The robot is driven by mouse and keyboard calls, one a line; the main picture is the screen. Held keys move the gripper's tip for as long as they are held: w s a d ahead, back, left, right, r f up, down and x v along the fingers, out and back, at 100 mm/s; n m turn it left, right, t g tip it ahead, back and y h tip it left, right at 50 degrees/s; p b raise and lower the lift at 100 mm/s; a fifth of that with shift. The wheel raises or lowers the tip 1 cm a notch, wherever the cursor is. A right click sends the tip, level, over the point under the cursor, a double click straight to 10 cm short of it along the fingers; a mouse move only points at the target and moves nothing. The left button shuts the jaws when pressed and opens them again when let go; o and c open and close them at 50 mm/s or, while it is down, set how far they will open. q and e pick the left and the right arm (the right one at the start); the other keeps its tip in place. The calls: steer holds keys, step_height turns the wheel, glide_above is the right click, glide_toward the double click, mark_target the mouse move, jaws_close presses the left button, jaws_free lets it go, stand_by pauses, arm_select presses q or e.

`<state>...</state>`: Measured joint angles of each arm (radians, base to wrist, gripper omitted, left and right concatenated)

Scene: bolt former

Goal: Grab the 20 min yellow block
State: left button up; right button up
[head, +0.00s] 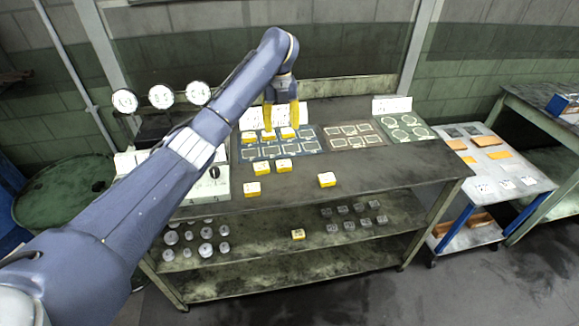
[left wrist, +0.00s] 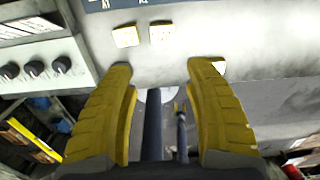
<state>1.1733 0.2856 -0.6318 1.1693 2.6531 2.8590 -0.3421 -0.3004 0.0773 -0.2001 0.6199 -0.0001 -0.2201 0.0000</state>
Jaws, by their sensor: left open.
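My left gripper (head: 281,118) is open and empty, pointing down over the back of the table near the blue mat. In the left wrist view its yellow fingers (left wrist: 163,68) are spread wide. Several yellow blocks with pale tops are in view. Three stand at the back of the mat, including a left one (head: 249,137) and a right one (head: 288,132). Others stand in front: a pair (head: 265,169), a left one (head: 252,190) and a right one (head: 327,180). The left wrist view shows two blocks (left wrist: 126,36) and part of another (left wrist: 219,68). Their markings are too small to read.
The blue mat (head: 312,147) has outlined slots; two more mats (head: 353,136) lie to its right. A grey knobbed box (head: 211,184) and three round gauges (head: 161,97) are at left. The table's front right is clear.

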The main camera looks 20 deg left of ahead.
arm_select(q)
glide_toward(284, 164)
steer(key=shift+s+d+f, duration=0.2)
steer(key=shift+s+d, duration=0.05)
steer(key=shift+w+d+f, duration=0.1)
steer(key=shift+w+f, duration=0.1)
steer(key=shift+f, duration=0.25)
steer(key=shift+s+f, duration=0.15)
steer(key=shift+f, duration=1.35)
steer(key=shift+w+a+f, duration=0.15)
steer(key=shift+f, duration=1.45)
steer(key=shift+w+a+f, duration=0.15)
steer(key=shift+f, duration=1.45)
steer(key=shift+c, duration=0.4)
steer(key=c, duration=0.8)
